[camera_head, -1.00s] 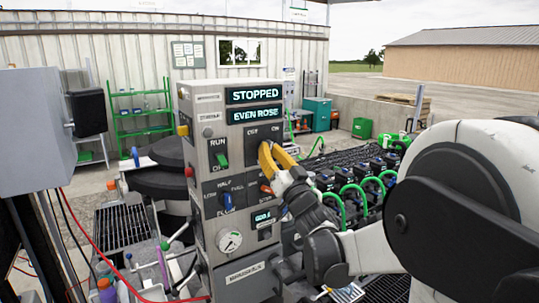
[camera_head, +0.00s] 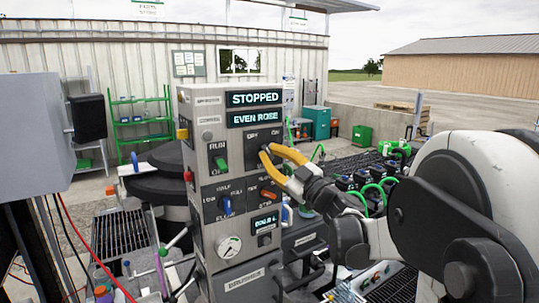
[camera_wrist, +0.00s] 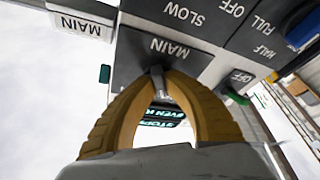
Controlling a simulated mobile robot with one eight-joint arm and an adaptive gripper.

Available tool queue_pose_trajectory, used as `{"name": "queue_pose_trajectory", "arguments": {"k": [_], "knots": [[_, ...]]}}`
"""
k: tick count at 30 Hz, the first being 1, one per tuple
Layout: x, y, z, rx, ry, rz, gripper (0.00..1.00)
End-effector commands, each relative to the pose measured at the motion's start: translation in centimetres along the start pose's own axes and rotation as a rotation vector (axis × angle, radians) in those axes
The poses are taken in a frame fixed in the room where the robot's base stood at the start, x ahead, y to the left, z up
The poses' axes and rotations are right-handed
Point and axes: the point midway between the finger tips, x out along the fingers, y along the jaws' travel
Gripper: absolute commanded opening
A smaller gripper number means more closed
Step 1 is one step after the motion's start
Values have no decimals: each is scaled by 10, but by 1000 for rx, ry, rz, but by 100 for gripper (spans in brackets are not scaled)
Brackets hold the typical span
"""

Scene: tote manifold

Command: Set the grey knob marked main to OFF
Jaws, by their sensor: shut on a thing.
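The grey knob (camera_wrist: 157,71) shows between my fingertips in the wrist view, beside a plate lettered MAIN, which appears upside down. My gripper (camera_wrist: 160,76) has its two yellow fingers shut on this knob. In the head view, my gripper (camera_head: 266,151) reaches in from the right to the upper right part of the grey control panel (camera_head: 205,247), under the ON and OFF lettering. The fingers cover most of the knob there, so I cannot tell which mark it points to. The upper displays (camera_head: 254,98) read STOPPED and EVEN ROSE.
A green switch (camera_head: 220,162) is left of my gripper. A blue knob (camera_head: 227,204) and an orange knob (camera_head: 269,194) are below, with a gauge (camera_head: 229,247) lower down. A grey box (camera_head: 35,125) stands at the far left. Black crates lie right of the panel.

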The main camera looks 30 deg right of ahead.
Motion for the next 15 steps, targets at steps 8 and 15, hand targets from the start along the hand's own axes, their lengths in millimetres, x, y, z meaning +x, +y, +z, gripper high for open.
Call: {"name": "queue_pose_trajectory", "arguments": {"k": [8,15], "knots": [[0,0,0,-70,0,-29,0],[0,0,0,-82,0,-33,0]]}}
